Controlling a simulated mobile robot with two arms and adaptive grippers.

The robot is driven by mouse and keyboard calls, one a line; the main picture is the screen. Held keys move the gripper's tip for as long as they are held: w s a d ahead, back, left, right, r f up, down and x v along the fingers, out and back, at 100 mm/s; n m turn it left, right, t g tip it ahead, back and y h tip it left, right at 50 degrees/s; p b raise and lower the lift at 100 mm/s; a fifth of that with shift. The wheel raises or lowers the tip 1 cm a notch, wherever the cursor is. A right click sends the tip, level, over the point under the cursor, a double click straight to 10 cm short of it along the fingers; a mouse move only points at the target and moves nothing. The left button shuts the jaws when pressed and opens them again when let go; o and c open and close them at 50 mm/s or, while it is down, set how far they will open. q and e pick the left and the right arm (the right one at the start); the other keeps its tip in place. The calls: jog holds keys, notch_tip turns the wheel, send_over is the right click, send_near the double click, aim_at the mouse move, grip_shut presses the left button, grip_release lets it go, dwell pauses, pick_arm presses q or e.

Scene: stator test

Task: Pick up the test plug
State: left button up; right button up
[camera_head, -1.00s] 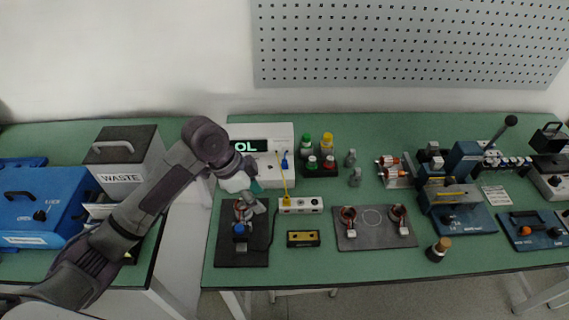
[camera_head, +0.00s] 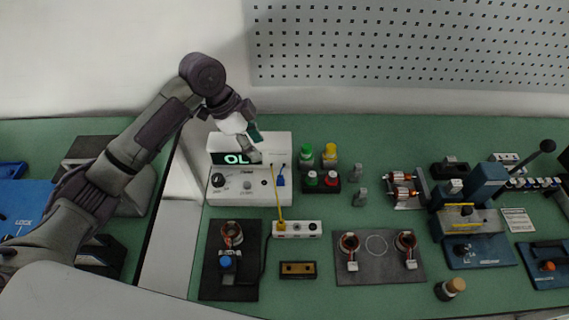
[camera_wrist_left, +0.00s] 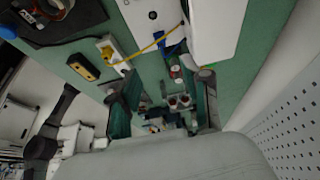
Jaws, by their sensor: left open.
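A blue plug (camera_head: 281,180) sits at the right of the white meter's (camera_head: 232,198) front, beside the upper end of a yellow lead (camera_head: 276,195). The lead's yellow lower plug (camera_head: 281,226) is in a white socket block (camera_head: 306,229). I cannot tell which is the test plug. The blue plug (camera_wrist_left: 174,49) and yellow lead (camera_wrist_left: 150,47) also show in the left wrist view, beyond the fingers. My left gripper (camera_head: 252,145) is open and empty, appearing over the meter's display, up and left of the plugs. Its teal fingers (camera_wrist_left: 165,106) are spread. My right gripper is out of view.
A dark mat (camera_head: 213,285) with a copper-wound stator (camera_head: 231,234) lies in front. A yellow-black block (camera_head: 298,270) lies below the socket block. A pegboard (camera_head: 420,40) hangs behind.

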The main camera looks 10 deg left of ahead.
pick_arm(q)
jog(key=p, duration=0.1)
send_over(279, 176)
jog(key=s+a, duration=0.1)
jog(key=a, duration=0.1)
jog(key=f, duration=0.6)
jog(key=shift+a+f, duration=0.2)
jog(key=shift+f, duration=0.1)
jog(key=shift+w+d+f, duration=0.1)
jog(key=shift+d+f, duration=0.05)
jog(key=shift+f, duration=0.2)
jog(key=shift+w+f, duration=0.1)
jog(key=shift+f, duration=0.1)
jog(key=p+x, duration=0.2)
jog(key=x, duration=0.2)
jog(key=shift+w+d+f, duration=0.1)
jog(key=shift+d, duration=0.05)
jog(key=shift+d+f, duration=0.1)
jog(key=shift+f, duration=0.15)
jog(key=shift+w+f, duration=0.1)
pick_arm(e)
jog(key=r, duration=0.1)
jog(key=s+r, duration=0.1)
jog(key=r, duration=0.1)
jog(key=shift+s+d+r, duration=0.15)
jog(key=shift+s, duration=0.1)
pick_arm(q)
jog(key=shift+c, duration=0.2)
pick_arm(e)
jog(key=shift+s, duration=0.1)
